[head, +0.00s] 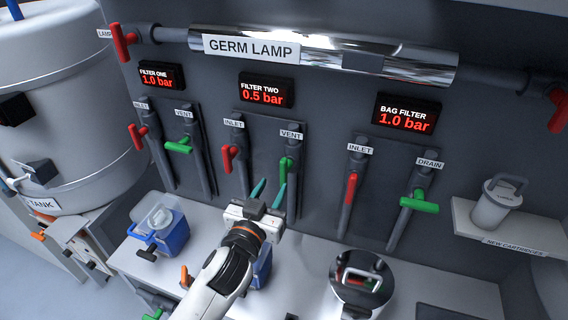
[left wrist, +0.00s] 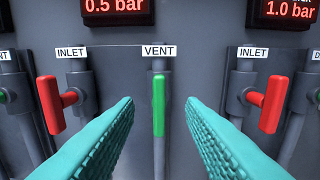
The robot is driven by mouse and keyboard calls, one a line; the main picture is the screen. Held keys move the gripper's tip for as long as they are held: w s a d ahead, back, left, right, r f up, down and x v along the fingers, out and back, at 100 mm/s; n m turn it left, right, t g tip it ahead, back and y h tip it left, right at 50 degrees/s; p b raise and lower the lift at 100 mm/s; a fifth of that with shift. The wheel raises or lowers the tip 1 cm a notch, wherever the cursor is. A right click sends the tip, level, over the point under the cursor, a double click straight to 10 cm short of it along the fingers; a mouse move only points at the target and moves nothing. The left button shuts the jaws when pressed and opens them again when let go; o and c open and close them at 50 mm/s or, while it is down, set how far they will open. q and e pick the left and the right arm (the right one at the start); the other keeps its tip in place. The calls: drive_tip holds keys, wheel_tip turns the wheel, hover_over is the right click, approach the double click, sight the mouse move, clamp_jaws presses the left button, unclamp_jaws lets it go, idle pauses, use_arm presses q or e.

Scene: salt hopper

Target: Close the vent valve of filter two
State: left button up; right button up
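The filter two vent valve has a green handle (head: 284,168) on the pipe under the VENT label (head: 291,134). In the left wrist view the handle (left wrist: 158,104) stands upright, in line with its pipe. My left gripper (head: 269,193) is open and empty, with teal fingers pointing at the panel. In the left wrist view the handle shows centred in the gap between the fingers, farther off and not visibly touched. The filter two display (head: 266,93) reads 0.5 bar. My right gripper is not in view.
The filter two inlet's red handle (head: 228,158) is just left of the vent. The bag filter's red inlet handle (head: 351,188) and green drain handle (head: 419,204) are to the right. A blue-based housing (head: 174,236) and a shiny round lid (head: 362,280) stand on the bench below.

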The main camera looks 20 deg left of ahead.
sight(282, 169)
use_arm(q)
drive_tip(key=w+p, duration=0.1)
drive_tip(key=w, duration=0.7)
drive_tip(key=shift+w+d+p, duration=0.1)
drive_tip(key=shift+w+p, duration=0.2)
drive_tip(key=shift+w, duration=0.1)
clamp_jaws()
